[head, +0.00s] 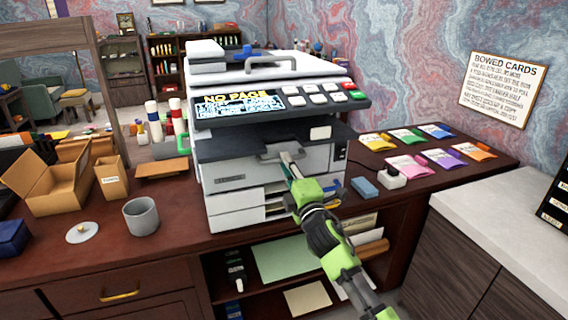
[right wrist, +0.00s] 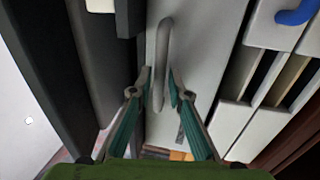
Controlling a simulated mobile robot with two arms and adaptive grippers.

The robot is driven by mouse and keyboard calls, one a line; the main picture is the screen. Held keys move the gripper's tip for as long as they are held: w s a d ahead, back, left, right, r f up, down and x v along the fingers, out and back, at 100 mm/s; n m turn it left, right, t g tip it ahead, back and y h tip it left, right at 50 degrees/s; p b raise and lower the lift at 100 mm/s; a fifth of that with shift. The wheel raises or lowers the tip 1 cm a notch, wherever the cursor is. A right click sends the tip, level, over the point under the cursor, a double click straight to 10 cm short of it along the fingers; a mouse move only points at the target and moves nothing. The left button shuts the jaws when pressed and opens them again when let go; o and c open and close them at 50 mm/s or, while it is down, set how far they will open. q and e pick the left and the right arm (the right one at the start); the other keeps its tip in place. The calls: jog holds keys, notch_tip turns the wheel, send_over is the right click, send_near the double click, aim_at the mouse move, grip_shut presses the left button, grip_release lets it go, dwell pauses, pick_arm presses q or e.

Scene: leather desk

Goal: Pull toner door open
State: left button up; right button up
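The toner door (head: 232,172) is the light grey front panel of the printer (head: 270,90), under its dark ledge. It looks shut, flush with the front. Its grey bar handle (head: 268,152) is partly covered by my right gripper (head: 289,162). In the right wrist view the handle (right wrist: 164,45) runs upright in the picture on the pale door (right wrist: 200,50). The open fingers of my right gripper (right wrist: 160,82) stand on either side of the handle's lower end, with a narrow gap; contact is unclear. My left gripper is not in view.
Paper trays (head: 235,215) lie below the door. Right of the printer are a blue block (head: 364,187), a small white item (head: 392,178) and coloured packets (head: 408,163). A grey cup (head: 141,216) and open cardboard box (head: 55,180) stand left. A pale counter (head: 510,220) is at right.

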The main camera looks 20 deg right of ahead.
jog(key=shift+w+r, duration=0.2)
jog(key=shift+w, duration=0.95)
jog(key=shift+c, duration=0.2)
grip_shut()
